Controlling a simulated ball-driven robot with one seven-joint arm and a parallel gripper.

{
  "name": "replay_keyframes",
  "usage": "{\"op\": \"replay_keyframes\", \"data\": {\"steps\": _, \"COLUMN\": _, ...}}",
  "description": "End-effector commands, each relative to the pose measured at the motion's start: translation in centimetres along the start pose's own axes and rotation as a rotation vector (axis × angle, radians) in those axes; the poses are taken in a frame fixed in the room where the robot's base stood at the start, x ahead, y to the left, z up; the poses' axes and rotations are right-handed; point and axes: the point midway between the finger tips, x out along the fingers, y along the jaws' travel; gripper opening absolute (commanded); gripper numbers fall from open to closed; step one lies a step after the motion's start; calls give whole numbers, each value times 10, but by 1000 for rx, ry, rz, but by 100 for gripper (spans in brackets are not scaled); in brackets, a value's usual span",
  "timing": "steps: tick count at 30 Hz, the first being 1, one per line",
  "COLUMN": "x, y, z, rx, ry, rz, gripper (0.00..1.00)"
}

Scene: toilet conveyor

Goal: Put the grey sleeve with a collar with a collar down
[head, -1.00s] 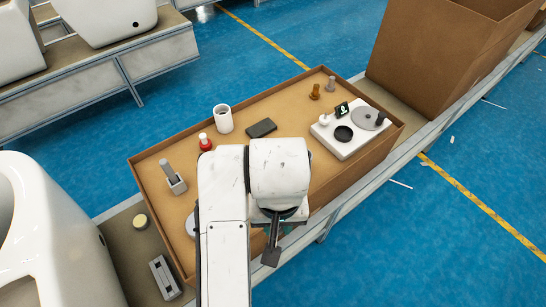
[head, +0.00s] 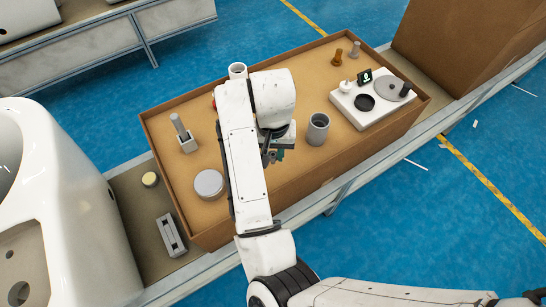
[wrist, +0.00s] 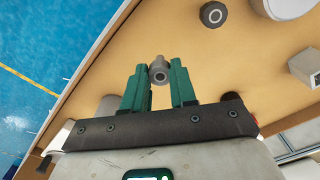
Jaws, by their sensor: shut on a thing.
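My gripper (head: 272,156) is over the front middle part of the brown tray-like box (head: 385,146). In the wrist view, its green fingers (wrist: 159,84) are shut on a small grey cylinder with a round opening in its end, which I take for the grey sleeve with a collar (wrist: 158,68). The sleeve's lower part is hidden between the fingers, and my arm mostly hides it in the head view. I cannot tell whether it touches the box floor.
A wide grey cup (head: 318,128) stands right of my gripper. A white round disc (head: 209,184) and a block with a grey rod (head: 188,144) are to the left. A dark ringed round piece (wrist: 213,14) lies near the disc. A white device (head: 372,107) sits at the right.

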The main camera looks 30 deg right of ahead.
Motion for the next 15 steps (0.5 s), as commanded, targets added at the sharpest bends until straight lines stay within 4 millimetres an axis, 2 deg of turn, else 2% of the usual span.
{"op": "replay_keyframes", "data": {"steps": 3, "x": 18, "y": 0, "z": 0, "rx": -1, "ry": -2, "rz": 1, "gripper": 0}}
{"op": "replay_keyframes", "data": {"steps": 6, "x": 28, "y": 0, "z": 0, "rx": -1, "ry": -1, "rz": 0, "gripper": 0}}
{"op": "replay_keyframes", "data": {"steps": 15, "x": 31, "y": 0, "z": 0, "rx": 0, "ry": 0, "rz": 0, "gripper": 0}}
